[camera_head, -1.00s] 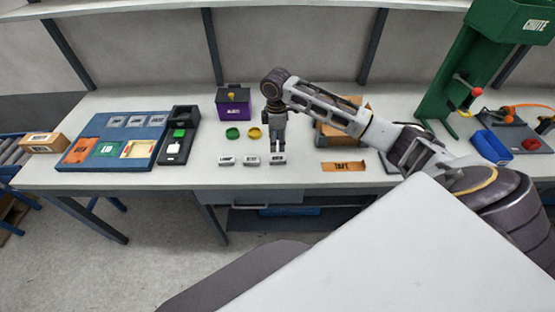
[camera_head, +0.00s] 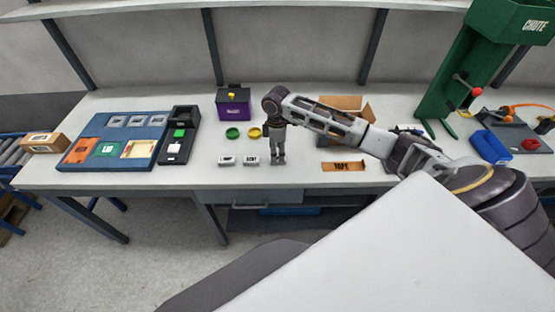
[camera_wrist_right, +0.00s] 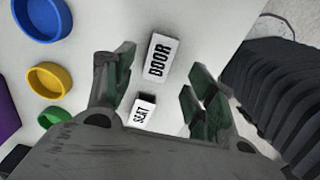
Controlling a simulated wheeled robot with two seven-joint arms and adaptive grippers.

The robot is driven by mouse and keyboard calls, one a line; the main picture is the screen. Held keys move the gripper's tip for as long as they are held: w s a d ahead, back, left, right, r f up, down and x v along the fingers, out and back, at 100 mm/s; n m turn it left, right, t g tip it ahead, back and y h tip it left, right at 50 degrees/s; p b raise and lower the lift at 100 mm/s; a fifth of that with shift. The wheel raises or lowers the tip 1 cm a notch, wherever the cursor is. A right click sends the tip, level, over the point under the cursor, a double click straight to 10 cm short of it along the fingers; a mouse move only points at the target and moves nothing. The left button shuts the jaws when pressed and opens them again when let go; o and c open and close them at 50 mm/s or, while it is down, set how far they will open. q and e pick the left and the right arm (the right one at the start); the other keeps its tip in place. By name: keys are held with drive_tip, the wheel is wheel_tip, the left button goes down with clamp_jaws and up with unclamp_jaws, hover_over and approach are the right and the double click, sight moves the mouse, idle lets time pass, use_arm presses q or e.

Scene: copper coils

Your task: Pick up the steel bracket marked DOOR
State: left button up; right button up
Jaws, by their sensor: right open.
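The steel bracket marked DOOR (camera_wrist_right: 157,61) lies on the bench, its label readable in the right wrist view. In the head view it is hidden behind my right gripper (camera_head: 277,161), which points down at the bench there. In the right wrist view the right gripper (camera_wrist_right: 162,78) is open, its fingers on either side of the DOOR bracket and apart from it. The bracket marked SEAT (camera_wrist_right: 143,112) lies beside it and also shows in the head view (camera_head: 250,160). A third bracket (camera_head: 227,160) lies further left. My left gripper is out of view.
Green (camera_head: 232,132) and yellow (camera_head: 254,132) round cups stand behind the brackets; a blue one (camera_wrist_right: 40,18) shows in the wrist view. A purple box (camera_head: 233,104) stands behind them. A blue tray (camera_head: 101,153) stands to the left.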

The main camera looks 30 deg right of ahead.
drive_tip(key=shift+d+f+p, duration=0.2)
drive_tip(key=shift+f+p, duration=0.15)
drive_tip(key=shift+f, duration=1.95)
drive_tip(key=c, duration=1.1)
